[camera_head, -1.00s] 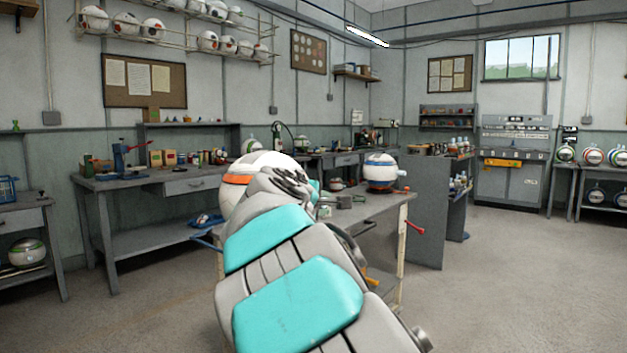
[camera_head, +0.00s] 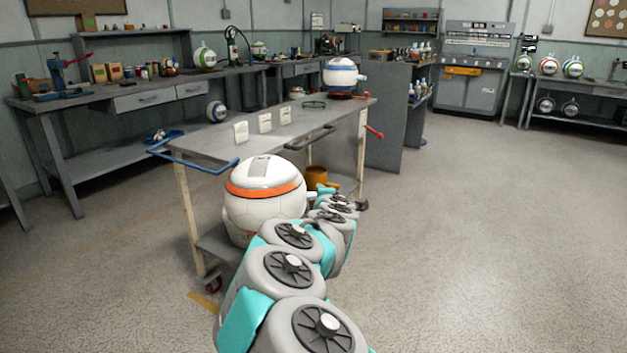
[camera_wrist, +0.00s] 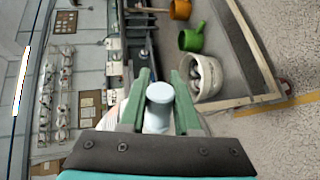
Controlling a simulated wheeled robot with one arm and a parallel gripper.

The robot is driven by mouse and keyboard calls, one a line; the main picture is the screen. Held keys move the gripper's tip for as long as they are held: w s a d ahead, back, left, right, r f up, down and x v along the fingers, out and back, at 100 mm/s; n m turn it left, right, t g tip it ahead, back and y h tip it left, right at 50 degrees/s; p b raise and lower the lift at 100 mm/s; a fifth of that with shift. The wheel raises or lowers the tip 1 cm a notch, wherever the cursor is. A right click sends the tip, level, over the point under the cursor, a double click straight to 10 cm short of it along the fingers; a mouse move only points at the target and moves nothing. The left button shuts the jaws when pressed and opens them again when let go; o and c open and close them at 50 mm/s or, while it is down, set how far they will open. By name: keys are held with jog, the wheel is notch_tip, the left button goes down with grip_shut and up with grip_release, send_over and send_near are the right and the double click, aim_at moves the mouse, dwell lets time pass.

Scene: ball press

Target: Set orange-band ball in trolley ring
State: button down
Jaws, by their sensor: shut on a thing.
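The orange-band ball (camera_head: 265,200), white with one orange stripe, hangs in front of the trolley's near side in the head view. My gripper (camera_head: 318,195) is at its right side. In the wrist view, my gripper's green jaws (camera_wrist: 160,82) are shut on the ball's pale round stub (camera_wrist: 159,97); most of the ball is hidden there. The trolley (camera_head: 205,140) has a grey top. A dark green ring (camera_head: 314,104) lies empty towards its far right. A blue-band ball (camera_head: 341,75) sits on an orange and dark base at the far right corner.
White cards (camera_head: 264,123) stand along the trolley top. A blue handle (camera_head: 195,162) sticks out at its left end, and a red lever (camera_head: 374,131) at its right. An orange mug (camera_head: 316,177) shows under the top. Open floor (camera_head: 480,230) lies to the right.

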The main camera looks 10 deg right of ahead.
jog(key=shift+w+d+f+y, duration=0.3)
jog(key=shift+w+d+f, duration=0.1)
jog(key=shift+f, duration=0.3)
dwell(0.3)
